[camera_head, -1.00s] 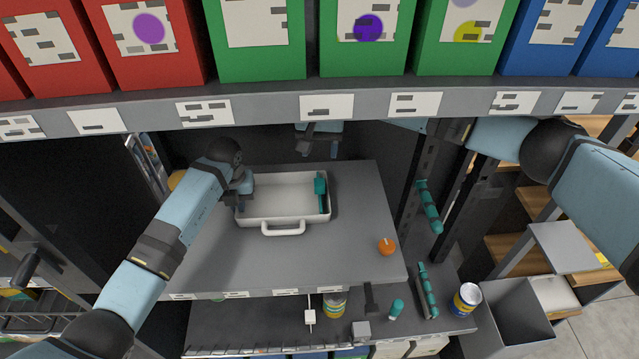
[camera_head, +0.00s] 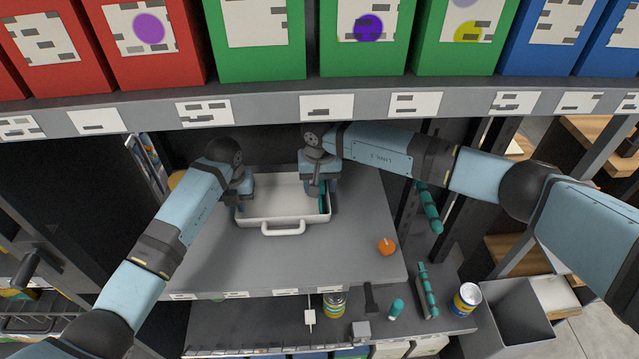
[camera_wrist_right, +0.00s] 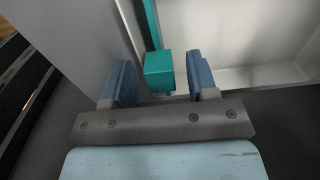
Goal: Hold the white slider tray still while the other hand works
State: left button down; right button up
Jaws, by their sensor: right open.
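The white slider tray (camera_head: 265,221) lies on the grey shelf with its handle toward me; part of it also shows in the right wrist view (camera_wrist_right: 235,76). A teal slider piece (camera_wrist_right: 158,72) is at the tray's right end, partly hidden by my right gripper in the head view. My left gripper (camera_head: 239,206) is at the tray's left wall; its fingertips are too small to tell whether they are shut on it. My right gripper (camera_head: 319,193) is open above the right end. In the wrist view its fingers (camera_wrist_right: 161,82) stand either side of the teal piece, without clear contact.
An orange ball-like item (camera_head: 387,246) lies right of the tray on the grey shelf (camera_head: 340,255). Above is a shelf edge (camera_head: 250,108) with coloured bins. A lower shelf holds a can (camera_head: 466,298), a striped jar (camera_head: 335,305) and teal pieces (camera_head: 428,292).

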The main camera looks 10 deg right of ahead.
jog(key=shift+f, duration=0.2)
jog(key=shift+c, duration=0.2)
grip_shut()
jog(key=a, duration=0.6)
jog(key=w+a, duration=0.1)
jog(key=a, duration=0.2)
jog(key=shift+a, duration=0.3)
pick_arm(q)
jog(key=shift+d, duration=0.1)
pick_arm(e)
jog(key=shift+r, duration=0.1)
jog(key=shift+o, duration=0.2)
grip_release()
notch_tip(320, 180, up, 12)
